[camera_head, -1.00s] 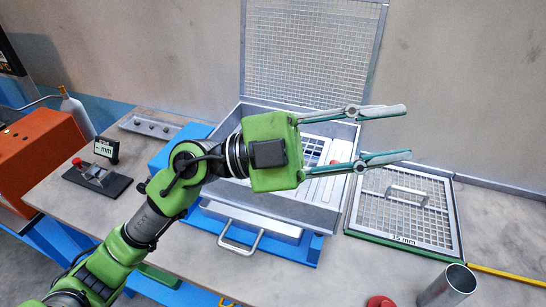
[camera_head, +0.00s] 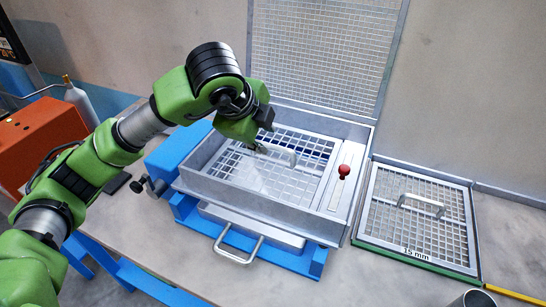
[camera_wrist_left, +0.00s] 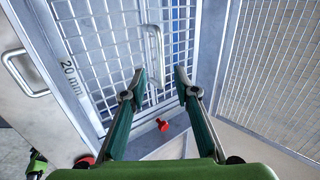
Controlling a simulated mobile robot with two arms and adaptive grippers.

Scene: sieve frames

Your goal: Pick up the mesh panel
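One mesh panel (camera_head: 238,172) with a grip handle (camera_head: 286,153) lies inside the grey metal box (camera_head: 345,132). It also shows in the left wrist view (camera_wrist_left: 105,55), marked "20 mm", with its handle (camera_wrist_left: 154,45) just beyond my fingertips. My left gripper (camera_wrist_left: 160,74) is open and empty, its fingers pointing at the handle's near end. My right gripper is not in view.
A red knob (camera_head: 344,170) stands on the box's right side. The raised mesh lid (camera_head: 325,50) stands behind the box. A drawer handle (camera_head: 238,250) sticks out in front, above the blue base (camera_head: 311,262). A metal cup (camera_head: 474,299) is at the lower right.

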